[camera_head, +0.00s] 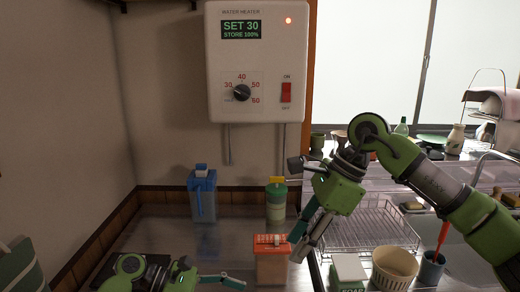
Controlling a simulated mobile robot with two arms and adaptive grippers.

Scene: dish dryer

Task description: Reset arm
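My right gripper (297,248) is green with long fingers that point down and left. Its two fingers look spread apart with nothing held between them. The fingertips show just right of an orange-lidded container (271,263) and in front of the dish rack; I cannot tell the exact distance. My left gripper (232,282) is low at the bottom edge, left of the orange-lidded container. Its body is partly cut off and its finger spread is unclear. No held object shows in it.
A water heater (257,60) hangs on the wall. A blue container (202,195) and a green container (276,200) stand behind on the metal counter (160,232). A wire dish rack (370,228), soap box (348,271), beige cup (394,266) and blue cup (430,271) crowd the right.

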